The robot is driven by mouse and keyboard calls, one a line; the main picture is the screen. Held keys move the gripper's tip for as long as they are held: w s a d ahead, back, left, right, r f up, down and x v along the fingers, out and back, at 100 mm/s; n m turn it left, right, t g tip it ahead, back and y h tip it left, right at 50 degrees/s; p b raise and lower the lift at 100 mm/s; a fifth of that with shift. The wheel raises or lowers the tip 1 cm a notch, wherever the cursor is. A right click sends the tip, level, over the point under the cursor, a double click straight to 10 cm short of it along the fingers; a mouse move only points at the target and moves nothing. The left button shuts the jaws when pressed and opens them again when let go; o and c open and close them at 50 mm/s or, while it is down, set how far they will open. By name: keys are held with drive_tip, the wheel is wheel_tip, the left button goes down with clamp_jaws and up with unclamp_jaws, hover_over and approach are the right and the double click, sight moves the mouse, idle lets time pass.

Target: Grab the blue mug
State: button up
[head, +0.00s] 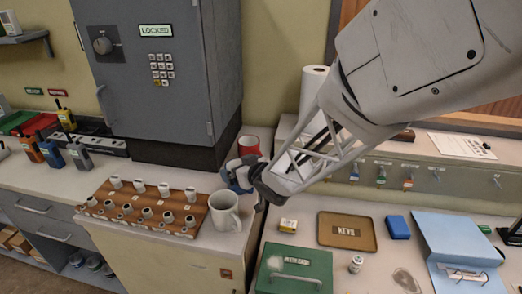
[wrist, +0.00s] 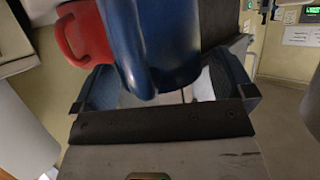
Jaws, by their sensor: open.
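The blue mug (wrist: 165,40) is large and close in the wrist view, between the two fingers of my gripper (wrist: 165,84). Its handle faces the camera. The fingers stand apart on either side of it, and I cannot tell whether either touches it. In the head view my gripper (head: 243,172) is low over the counter, between a red mug and a white mug. The blue mug shows there only as a small blue patch (head: 240,184), mostly hidden by the gripper.
A red mug (head: 248,146) stands just behind; it also shows in the wrist view (wrist: 82,35). A white mug (head: 225,212) stands in front, beside a wooden rack (head: 105,191) of several stamps. A grey locked cabinet (head: 152,90) rises behind left. A paper roll (head: 312,88) stands right.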

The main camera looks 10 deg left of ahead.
drive_tip(key=c, duration=1.3)
drive_tip(key=shift+o, duration=0.2)
drive_tip(key=shift+r, duration=0.1)
wheel_tip(320, 180, up, 10)
idle(0.4)
